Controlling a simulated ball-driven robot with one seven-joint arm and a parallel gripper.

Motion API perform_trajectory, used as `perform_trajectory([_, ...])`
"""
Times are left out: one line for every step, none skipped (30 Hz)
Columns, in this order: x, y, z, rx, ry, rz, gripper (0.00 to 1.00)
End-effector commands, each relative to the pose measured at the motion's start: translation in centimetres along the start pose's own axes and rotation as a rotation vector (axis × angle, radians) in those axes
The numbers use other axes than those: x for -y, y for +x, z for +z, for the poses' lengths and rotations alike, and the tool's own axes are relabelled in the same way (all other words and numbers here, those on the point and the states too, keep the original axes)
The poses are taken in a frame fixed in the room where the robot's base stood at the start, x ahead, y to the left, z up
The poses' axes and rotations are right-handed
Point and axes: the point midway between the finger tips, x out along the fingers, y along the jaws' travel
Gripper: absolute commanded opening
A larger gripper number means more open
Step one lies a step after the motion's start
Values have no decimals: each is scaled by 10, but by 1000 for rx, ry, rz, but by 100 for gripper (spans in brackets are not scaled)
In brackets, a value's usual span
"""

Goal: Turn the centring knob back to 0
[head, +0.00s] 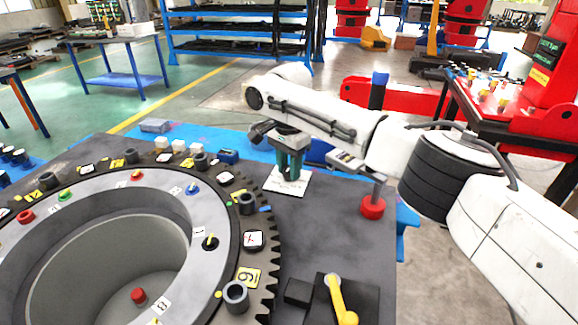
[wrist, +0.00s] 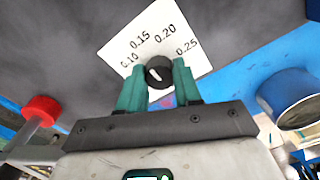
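The centring knob (wrist: 159,72) is a small black round knob with a white pointer line, seen in the wrist view on a white scale card (wrist: 120,55). The card shows 0.10, 0.15, 0.20 and 0.25; a 0 mark is not visible. Which number the pointer lines up with is hard to tell. My gripper (wrist: 158,70) has its green fingers on either side of the knob, with narrow gaps showing. In the head view my gripper (head: 290,170) points down over the card (head: 301,184), and the knob is hidden by the fingers.
A toothed ring (head: 262,215) with pegs and number tags fills the left of the grey table. A red knob on a post (head: 373,207) stands right of my gripper. A yellow lever (head: 338,298) is at the front. A blue cup-like part (wrist: 287,97) shows in the wrist view.

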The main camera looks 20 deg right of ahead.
Motion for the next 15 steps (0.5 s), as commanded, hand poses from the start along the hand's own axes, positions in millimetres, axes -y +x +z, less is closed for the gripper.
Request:
perform_trajectory([0,0,0,0,0,0,28])
perform_trajectory([0,0,0,0,0,0,25])
perform_trajectory([0,0,0,0,0,0,21])
perform_trajectory([0,0,0,0,0,0,18])
perform_trajectory([0,0,0,0,0,0,16])
perform_trajectory([0,0,0,0,0,0,12])
perform_trajectory([0,0,0,0,0,0,9])
perform_trajectory([0,0,0,0,0,0,6])
perform_trajectory([0,0,0,0,0,0,3])
perform_trajectory([0,0,0,0,0,0,3])
perform_trajectory([0,0,0,0,-1,0,3])
perform_trajectory([0,0,0,1,-2,0,3])
perform_trajectory([0,-1,0,1,-3,1,3])
perform_trajectory([0,-1,1,2,-6,1,3])
perform_trajectory([0,-1,1,3,-10,1,3])
